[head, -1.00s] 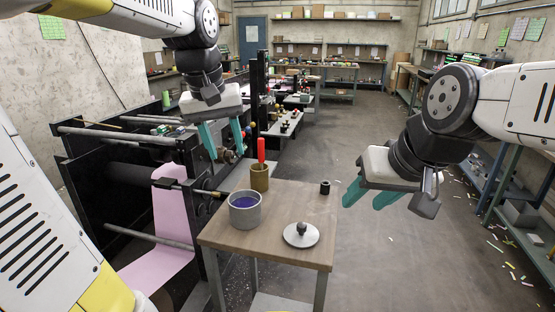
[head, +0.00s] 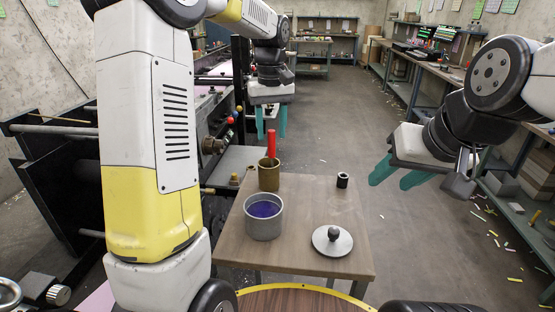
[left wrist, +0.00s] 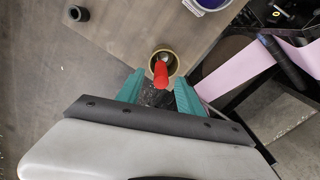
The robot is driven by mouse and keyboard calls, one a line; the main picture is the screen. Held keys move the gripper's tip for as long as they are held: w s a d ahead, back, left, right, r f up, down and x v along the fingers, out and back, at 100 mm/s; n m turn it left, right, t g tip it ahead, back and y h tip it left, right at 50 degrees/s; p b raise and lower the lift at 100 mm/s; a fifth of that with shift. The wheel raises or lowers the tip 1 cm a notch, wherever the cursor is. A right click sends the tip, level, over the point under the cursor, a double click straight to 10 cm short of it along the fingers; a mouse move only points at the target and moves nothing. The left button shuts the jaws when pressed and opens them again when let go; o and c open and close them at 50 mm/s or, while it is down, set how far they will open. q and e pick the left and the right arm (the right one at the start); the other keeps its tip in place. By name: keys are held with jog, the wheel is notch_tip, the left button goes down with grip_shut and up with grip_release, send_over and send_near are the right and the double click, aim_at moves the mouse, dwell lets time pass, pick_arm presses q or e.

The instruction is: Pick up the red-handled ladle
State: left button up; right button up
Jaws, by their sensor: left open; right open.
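The red-handled ladle (head: 271,145) stands upright in a brass-coloured cup (head: 269,179) at the far left of the small wooden table (head: 310,225). Only its red handle shows clearly; its lower end is inside the cup. In the left wrist view, the red handle (left wrist: 161,75) appears between the two teal fingers (left wrist: 160,92), with the cup (left wrist: 174,63) just past the fingertips. I cannot tell whether a finger touches the handle. My right gripper (head: 395,178) is open and empty, right of the table.
A grey pot of purple liquid (head: 263,228) stands in front of the cup. A round metal lid with a dark knob (head: 332,248) and a small black cylinder (head: 342,181) are also on the table.

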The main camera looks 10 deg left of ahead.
pick_arm(q)
jog(key=shift+f, duration=1.2)
grip_shut()
jog(key=shift+r, duration=0.1)
